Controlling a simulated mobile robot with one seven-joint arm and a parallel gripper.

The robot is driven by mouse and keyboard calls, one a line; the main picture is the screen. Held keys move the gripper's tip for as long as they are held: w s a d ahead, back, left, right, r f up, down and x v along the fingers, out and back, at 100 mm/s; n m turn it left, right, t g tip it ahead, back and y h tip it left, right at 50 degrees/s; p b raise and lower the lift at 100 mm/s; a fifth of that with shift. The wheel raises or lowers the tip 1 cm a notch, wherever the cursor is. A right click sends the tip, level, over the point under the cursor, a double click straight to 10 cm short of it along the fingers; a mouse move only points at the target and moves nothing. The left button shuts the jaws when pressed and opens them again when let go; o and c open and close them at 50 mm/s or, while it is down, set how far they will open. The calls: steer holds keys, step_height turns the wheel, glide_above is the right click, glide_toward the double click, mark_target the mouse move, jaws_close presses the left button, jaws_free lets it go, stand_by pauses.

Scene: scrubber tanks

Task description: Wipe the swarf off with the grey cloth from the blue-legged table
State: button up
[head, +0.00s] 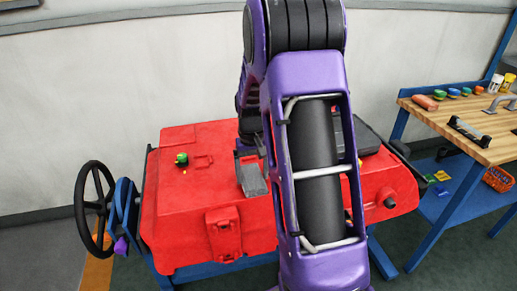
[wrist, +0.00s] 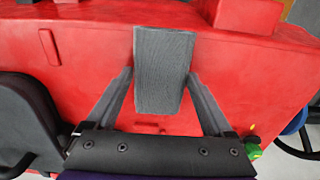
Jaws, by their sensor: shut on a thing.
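The grey cloth (wrist: 164,70) is between the two fingers of my gripper (wrist: 160,76), which is shut on it. It looks like a flat, ribbed grey block over the red tank (wrist: 75,65). In the head view the grey cloth (head: 252,181) hangs at the red tank (head: 185,225), left of my purple arm. I cannot tell whether it touches the surface. I cannot make out swarf clearly; a small yellow speck shows beside the green knob (head: 181,158). The blue-legged table (head: 470,140) stands at the right, with a wooden top.
A black handwheel (head: 94,208) stands off the tank's left end. The table holds an orange roll (head: 425,102), several small coloured pots and a black-handled tool (head: 468,132). An orange basket (head: 498,178) is on its lower shelf. My arm hides the tank's middle.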

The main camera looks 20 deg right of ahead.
step_height(320, 180, up, 3)
steer(key=shift+w+a+f+p, duration=0.1)
steer(key=shift+p, duration=0.2)
steer(key=shift+a+r, duration=0.15)
steer(key=shift+r, duration=0.15)
steer(key=shift+r+p, duration=2.05)
steer(key=shift+r, duration=0.4)
steer(key=shift+f, duration=0.1)
